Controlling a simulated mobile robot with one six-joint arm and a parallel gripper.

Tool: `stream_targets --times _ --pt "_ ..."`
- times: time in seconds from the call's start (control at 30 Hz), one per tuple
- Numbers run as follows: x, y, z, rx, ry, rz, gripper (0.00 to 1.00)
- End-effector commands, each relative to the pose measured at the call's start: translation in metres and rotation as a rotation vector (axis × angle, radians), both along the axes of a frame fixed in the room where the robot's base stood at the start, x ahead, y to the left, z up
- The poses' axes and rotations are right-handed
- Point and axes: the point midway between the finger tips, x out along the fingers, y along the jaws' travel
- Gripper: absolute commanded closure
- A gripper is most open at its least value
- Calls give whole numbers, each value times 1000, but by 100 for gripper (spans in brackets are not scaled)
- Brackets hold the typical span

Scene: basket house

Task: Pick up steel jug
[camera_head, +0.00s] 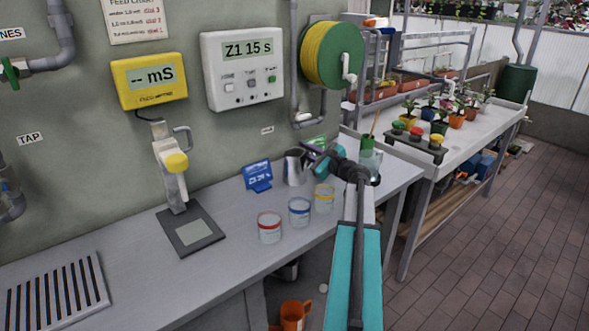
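The steel jug (295,167) stands upright on the grey bench near the wall, just right of a blue display stand. My gripper (317,158) is at the end of my teal arm, just right of the jug at about the height of its upper part. In this view it overlaps or nearly meets the jug's right side, where the handle may be. I cannot tell whether it touches the jug. The fingers are small and partly hidden, so their opening is unclear.
Clear beakers with red (269,228), blue (299,212) and yellow (324,199) bands stand in front of the jug. The blue stand (257,176) is left of it. A greenish cup (370,163) holding a stick is right of my gripper.

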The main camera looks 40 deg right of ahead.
Motion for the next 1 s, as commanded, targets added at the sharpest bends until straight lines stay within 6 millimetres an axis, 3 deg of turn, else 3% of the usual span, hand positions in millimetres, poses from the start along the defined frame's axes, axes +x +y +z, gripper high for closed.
stream_targets --times 0.57,0.67,1.0 --pt "1 -1 0 0 0 -1 85" --pt "1 -1 0 1 0 -1 100" --pt "0 -1 0 1 -1 -2 100"
